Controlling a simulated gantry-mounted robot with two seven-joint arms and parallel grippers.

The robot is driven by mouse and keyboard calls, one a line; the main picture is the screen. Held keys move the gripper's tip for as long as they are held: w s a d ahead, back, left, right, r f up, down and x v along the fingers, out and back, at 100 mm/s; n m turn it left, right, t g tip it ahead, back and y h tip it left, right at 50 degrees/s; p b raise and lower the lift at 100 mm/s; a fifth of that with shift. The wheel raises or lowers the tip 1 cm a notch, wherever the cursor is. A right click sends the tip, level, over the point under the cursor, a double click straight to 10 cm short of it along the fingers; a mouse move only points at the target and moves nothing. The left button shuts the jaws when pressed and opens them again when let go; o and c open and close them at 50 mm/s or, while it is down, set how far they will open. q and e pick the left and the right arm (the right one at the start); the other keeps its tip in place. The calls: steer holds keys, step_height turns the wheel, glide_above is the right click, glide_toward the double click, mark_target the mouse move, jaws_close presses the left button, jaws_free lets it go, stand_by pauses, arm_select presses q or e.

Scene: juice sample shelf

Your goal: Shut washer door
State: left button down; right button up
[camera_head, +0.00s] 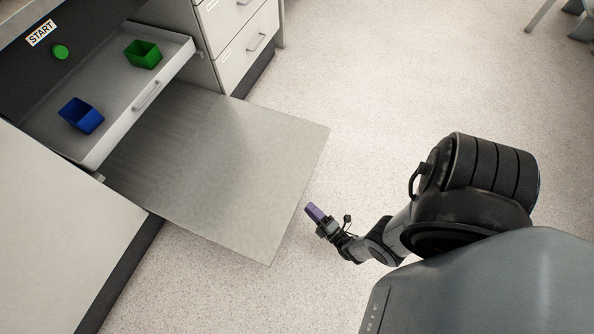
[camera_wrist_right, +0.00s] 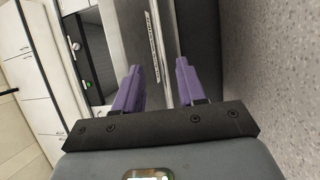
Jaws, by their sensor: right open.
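The washer door (camera_head: 225,180) is a flat metallic grey panel. It is folded down, lying open and about level in front of the machine. My right gripper (camera_head: 314,210), with purple fingers, is just off the door's right edge in the head view. In the right wrist view its two fingers (camera_wrist_right: 160,75) are spread apart with nothing held, and a grey metal panel with a label strip (camera_wrist_right: 154,45) shows beyond and between them. I cannot tell whether a finger touches the door. My left gripper is not in view.
A pulled-out tray (camera_head: 150,95) above the door holds a green bin (camera_head: 143,54) and a blue bin (camera_head: 81,115). A green round button (camera_head: 60,52) sits below a START label (camera_head: 41,33). Drawers (camera_head: 245,45) stand beside the machine. The speckled floor (camera_head: 400,80) is clear.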

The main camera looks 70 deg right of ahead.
mark_target(297, 195)
steer(key=x, duration=0.8)
steer(key=shift+w, duration=0.1)
jaws_close()
